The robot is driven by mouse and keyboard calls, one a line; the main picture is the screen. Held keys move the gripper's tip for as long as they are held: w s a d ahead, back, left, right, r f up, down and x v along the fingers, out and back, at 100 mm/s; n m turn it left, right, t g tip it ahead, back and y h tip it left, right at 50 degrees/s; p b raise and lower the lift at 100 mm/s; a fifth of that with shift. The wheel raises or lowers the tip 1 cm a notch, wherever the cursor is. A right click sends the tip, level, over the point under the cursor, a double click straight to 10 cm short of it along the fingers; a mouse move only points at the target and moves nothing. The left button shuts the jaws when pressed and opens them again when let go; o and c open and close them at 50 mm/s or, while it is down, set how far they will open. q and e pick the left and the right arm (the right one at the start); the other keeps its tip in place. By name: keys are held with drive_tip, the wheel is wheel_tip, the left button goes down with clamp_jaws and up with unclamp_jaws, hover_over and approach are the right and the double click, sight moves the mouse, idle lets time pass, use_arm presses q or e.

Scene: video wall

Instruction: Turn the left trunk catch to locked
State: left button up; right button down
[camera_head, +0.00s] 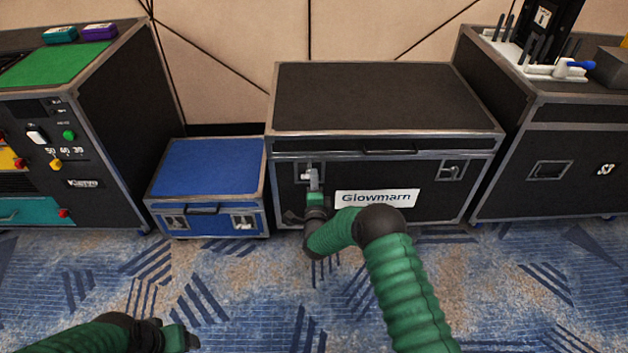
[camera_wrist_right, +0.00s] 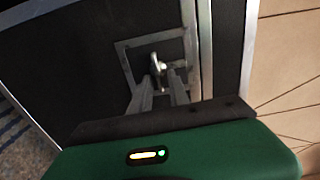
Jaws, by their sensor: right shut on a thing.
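The black trunk (camera_head: 390,100) with metal edging and a white "Glowmarn" label stands against the wall, its lid down. Its left catch (camera_head: 304,172) is on the front face, partly covered by my right gripper (camera_head: 313,183). In the right wrist view the catch (camera_wrist_right: 157,66) is a small metal knob in a square recessed plate, and the fingers of my right gripper (camera_wrist_right: 162,85) are closed on it. The right catch (camera_head: 452,171) sits at the right of the front face. My left gripper (camera_head: 188,340) is low at the left, away from the trunk; its fingers are not clear.
A blue case (camera_head: 208,167) stands just left of the trunk. A black rack with a green top (camera_head: 60,62) is farther left. Another black case (camera_head: 560,125) with equipment on top stands close on the right. The patterned carpet (camera_head: 230,290) in front is clear.

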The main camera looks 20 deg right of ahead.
drive_tip(key=shift+f, duration=0.25)
idle(0.3)
drive_tip(key=c, duration=1.6)
unclamp_jaws()
drive_tip(key=shift+s+r, duration=0.1)
drive_tip(key=shift+r, duration=0.05)
drive_tip(key=p+v, duration=0.7)
drive_tip(key=v, duration=0.9)
drive_tip(key=shift+s+a+p, duration=0.15)
drive_tip(key=shift+s+p, duration=0.2)
drive_tip(key=shift+p, duration=0.05)
